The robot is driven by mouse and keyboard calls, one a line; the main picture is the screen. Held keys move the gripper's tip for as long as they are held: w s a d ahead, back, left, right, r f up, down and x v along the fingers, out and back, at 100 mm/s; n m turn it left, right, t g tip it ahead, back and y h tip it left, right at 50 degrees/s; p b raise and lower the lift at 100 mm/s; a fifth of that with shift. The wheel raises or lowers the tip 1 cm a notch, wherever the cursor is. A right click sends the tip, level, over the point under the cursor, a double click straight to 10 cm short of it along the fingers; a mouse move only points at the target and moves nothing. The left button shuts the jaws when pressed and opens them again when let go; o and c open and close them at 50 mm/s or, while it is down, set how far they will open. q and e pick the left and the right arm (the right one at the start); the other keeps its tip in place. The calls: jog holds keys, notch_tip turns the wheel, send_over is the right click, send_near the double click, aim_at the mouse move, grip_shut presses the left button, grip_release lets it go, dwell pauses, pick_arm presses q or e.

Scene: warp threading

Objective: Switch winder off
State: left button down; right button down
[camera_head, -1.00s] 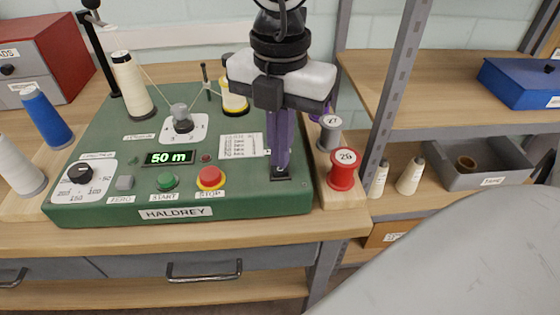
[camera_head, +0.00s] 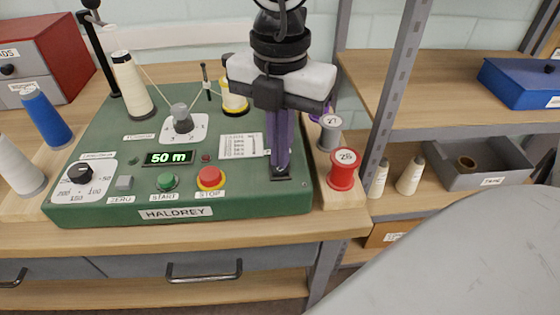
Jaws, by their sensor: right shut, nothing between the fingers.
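The green winder (camera_head: 235,198), labelled HALDREY, stands on the bench. Its display (camera_head: 170,157) is lit and reads 50 m. The red stop button (camera_head: 210,177) and green start button (camera_head: 167,181) are on its front. A small switch plate (camera_head: 285,178) lies at the right front of its top. My right gripper (camera_head: 279,170) points down with its purple fingers shut and empty. Its tips are at this switch plate and hide most of the switch, so I cannot tell the lever's position. My left gripper is not in view.
A red spool (camera_head: 342,172) and a grey spool (camera_head: 329,136) stand on a wooden block just right of the winder. A grey shelf post (camera_head: 397,85) rises beyond them. A white cone (camera_head: 132,85) and blue cone (camera_head: 46,118) stand at left.

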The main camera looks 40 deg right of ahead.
jog(key=shift+f+b, duration=0.25)
jog(key=shift+b, duration=0.05)
jog(key=shift+f+b, duration=0.25)
jog(key=shift+b, duration=0.05)
jog(key=shift+f+b, duration=0.25)
jog(key=shift+b, duration=0.05)
jog(key=shift+r, duration=0.1)
notch_tip(320, 180, up, 7)
jog(key=p, duration=0.3)
dwell(0.6)
dwell(0.4)
